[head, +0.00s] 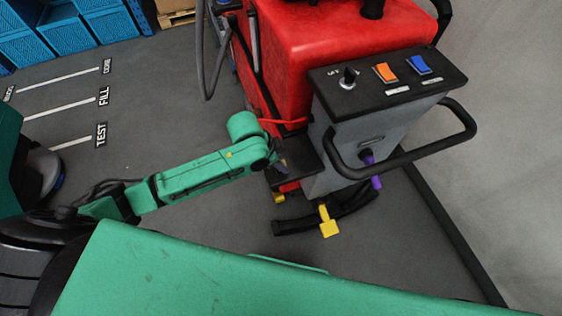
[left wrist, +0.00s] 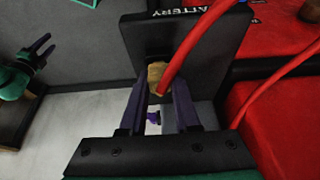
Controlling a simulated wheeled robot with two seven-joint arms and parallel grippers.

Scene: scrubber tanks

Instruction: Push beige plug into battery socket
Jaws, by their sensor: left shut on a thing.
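The beige plug (left wrist: 156,74) is held between the purple fingers of my left gripper (left wrist: 161,88), with a red cable (left wrist: 194,46) running up from it. The socket is hidden behind the plug and fingers, so I cannot tell whether the plug is seated. In the head view my left gripper (head: 283,166) is at the black box low on the red machine; the plug is hidden there. My right gripper (left wrist: 42,50) shows at the left wrist view's edge, fingers apart and empty.
The red machine (head: 340,40) has a grey console (head: 362,115) with switches and a black handle loop (head: 466,120). A yellow tab (head: 327,222) and black hose (head: 292,227) are low at its base. Blue crates (head: 70,35) stand far left; the marked floor is clear.

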